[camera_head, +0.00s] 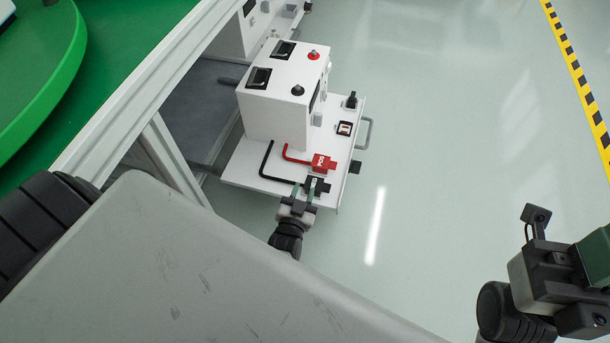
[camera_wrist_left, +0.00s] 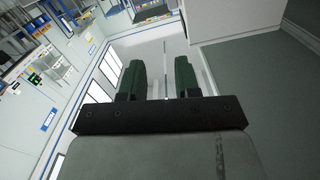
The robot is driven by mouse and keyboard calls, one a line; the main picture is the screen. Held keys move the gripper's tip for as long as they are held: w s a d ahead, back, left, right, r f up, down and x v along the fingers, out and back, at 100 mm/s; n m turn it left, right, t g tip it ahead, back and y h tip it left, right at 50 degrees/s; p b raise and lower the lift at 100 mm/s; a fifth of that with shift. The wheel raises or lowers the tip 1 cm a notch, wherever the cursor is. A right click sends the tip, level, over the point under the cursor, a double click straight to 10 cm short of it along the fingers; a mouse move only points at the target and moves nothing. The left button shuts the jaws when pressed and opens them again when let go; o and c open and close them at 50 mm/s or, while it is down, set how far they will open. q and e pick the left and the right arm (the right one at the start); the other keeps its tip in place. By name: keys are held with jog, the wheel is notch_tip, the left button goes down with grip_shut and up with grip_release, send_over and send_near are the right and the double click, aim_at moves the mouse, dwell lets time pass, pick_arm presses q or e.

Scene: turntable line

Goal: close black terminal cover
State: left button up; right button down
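A white box (camera_head: 278,112) stands on a white tray (camera_head: 240,172). On its top are a black post (camera_head: 298,90) and a red post (camera_head: 313,55). A black square piece (camera_head: 258,78) beside the black post may be the black terminal cover; I cannot tell whether it is raised. A second black piece (camera_head: 284,48) sits near the red post.
A red clamp (camera_head: 323,163) with a red cable lies on the tray behind the black clamp. A metal handle (camera_head: 368,132) sticks out at the tray's right. A metal frame and green turntable (camera_head: 75,80) stand left. The floor to the right is clear.

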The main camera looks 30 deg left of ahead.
pick_arm(q)
jog(key=shift+p+v, duration=0.75)
jog(key=shift+v, duration=1.7)
jog(key=shift+d, duration=0.1)
jog(key=shift+w, duration=0.1)
